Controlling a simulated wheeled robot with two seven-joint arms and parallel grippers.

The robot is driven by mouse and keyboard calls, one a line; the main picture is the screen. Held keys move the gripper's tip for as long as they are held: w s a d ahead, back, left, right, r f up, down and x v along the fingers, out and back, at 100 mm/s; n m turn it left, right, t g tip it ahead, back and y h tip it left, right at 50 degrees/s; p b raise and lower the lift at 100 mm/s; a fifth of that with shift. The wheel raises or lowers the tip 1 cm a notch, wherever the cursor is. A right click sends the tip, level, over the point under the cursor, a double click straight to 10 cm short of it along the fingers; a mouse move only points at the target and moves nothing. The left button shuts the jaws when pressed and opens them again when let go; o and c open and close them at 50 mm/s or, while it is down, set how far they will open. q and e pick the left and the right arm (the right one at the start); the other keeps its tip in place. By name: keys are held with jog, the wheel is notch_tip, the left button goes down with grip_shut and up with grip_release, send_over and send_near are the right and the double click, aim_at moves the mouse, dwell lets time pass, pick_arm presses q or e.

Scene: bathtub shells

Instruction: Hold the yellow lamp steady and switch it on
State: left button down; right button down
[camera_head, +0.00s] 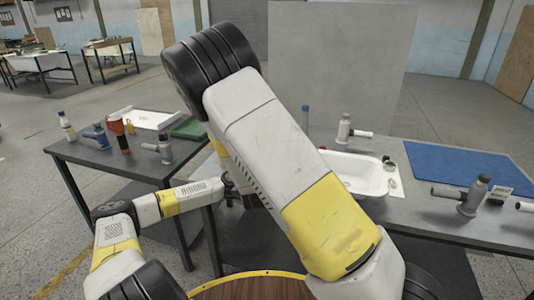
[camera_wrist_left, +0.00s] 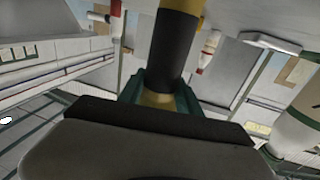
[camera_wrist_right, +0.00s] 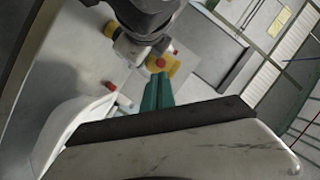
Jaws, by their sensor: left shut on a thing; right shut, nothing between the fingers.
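The yellow lamp (camera_wrist_left: 178,50) shows in the left wrist view as a black tube with yellow parts at both ends. My left gripper (camera_wrist_left: 160,88) is shut around it, with green fingers on either side. In the right wrist view a yellow end of the lamp (camera_wrist_right: 163,64) with a small red spot sits just beyond my right gripper (camera_wrist_right: 158,80). The right fingers are shut and empty; I cannot tell whether they touch the lamp. In the head view my left gripper (camera_head: 232,188) is partly visible; my right arm hides the lamp and right gripper.
A dark table (camera_head: 85,152) on the left holds bottles, tools and a green case (camera_head: 188,128). The right table has a white basin (camera_head: 358,175), taps and a blue mat (camera_head: 450,166). A round wooden top (camera_head: 255,290) with a yellow rim is at the front.

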jog(key=a+m+g+h, duration=0.1)
jog(key=m, duration=0.3)
jog(key=a+r+m+g+h, duration=0.1)
jog(key=m+h, duration=0.1)
jog(key=m, duration=0.2)
jog(key=a+r+m+h, duration=0.1)
jog(key=a+m, duration=0.1)
jog(key=m, duration=0.3)
jog(key=shift+s+a+r+g+h, duration=0.1)
jog(key=shift+r+g+h, duration=0.2)
jog(key=shift+g, duration=0.1)
jog(key=x, duration=1)
jog(key=shift+f, duration=0.1)
